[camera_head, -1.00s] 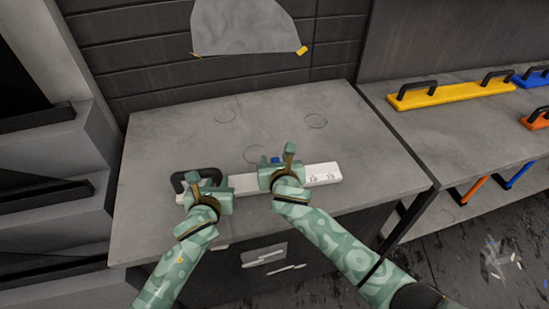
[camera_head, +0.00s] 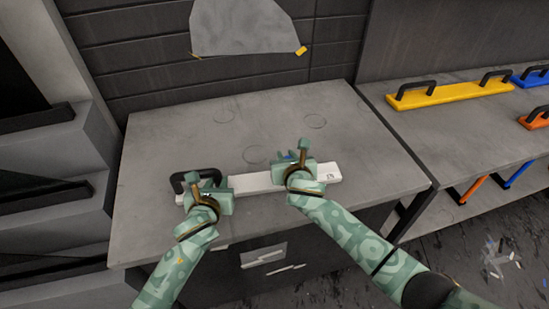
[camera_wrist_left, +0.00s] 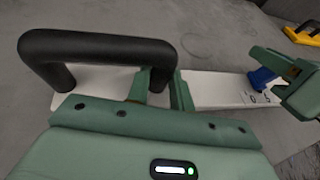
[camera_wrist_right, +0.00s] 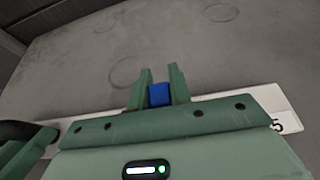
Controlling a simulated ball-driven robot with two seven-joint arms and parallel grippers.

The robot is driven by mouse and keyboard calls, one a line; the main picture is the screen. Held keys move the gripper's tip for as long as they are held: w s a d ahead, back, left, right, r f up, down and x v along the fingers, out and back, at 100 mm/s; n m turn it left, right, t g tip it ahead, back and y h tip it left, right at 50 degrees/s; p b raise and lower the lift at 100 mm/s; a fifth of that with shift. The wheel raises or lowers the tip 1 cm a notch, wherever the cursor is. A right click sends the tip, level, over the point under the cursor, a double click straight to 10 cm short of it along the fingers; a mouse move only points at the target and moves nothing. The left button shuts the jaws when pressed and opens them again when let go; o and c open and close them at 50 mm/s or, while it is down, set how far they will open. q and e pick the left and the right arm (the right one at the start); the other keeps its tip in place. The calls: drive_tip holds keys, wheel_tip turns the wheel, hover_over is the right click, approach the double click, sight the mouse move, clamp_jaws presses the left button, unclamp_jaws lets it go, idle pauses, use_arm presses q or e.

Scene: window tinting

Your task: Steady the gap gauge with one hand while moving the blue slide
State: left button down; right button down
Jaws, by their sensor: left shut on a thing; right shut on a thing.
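The gap gauge (camera_head: 255,185) is a long white bar with dark markings near its right end, lying on the grey bench. A black handle (camera_wrist_left: 95,47) stands on its left end. My left gripper (camera_head: 208,190) is at the left end, shut on the handle's right leg, as the left wrist view (camera_wrist_left: 160,90) shows. The blue slide (camera_wrist_right: 159,94) sits on the bar towards its right end and also shows in the left wrist view (camera_wrist_left: 262,77). My right gripper (camera_wrist_right: 158,88) is shut on it, one finger on each side. Its lower part is hidden by the gripper.
The grey bench top (camera_head: 160,130) is clear around the bar, with faint rings on it. A second bench at right holds a yellow handled bar (camera_head: 450,95), a blue one (camera_head: 533,78) and an orange one (camera_head: 537,117). A grey sheet (camera_head: 245,25) hangs on the wall.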

use_arm(q)
drive_tip(key=shift+w+a+r, duration=0.1)
use_arm(e)
drive_tip(key=d, duration=0.4)
drive_tip(key=w+d, duration=0.1)
drive_tip(key=d, duration=0.2)
drive_tip(key=w+d, duration=0.1)
drive_tip(key=d, duration=0.3)
drive_tip(key=shift+d, duration=0.3)
drive_tip(key=c, duration=1.3)
unclamp_jaws()
drive_tip(key=shift+a, duration=0.15)
drive_tip(key=v, duration=1.2)
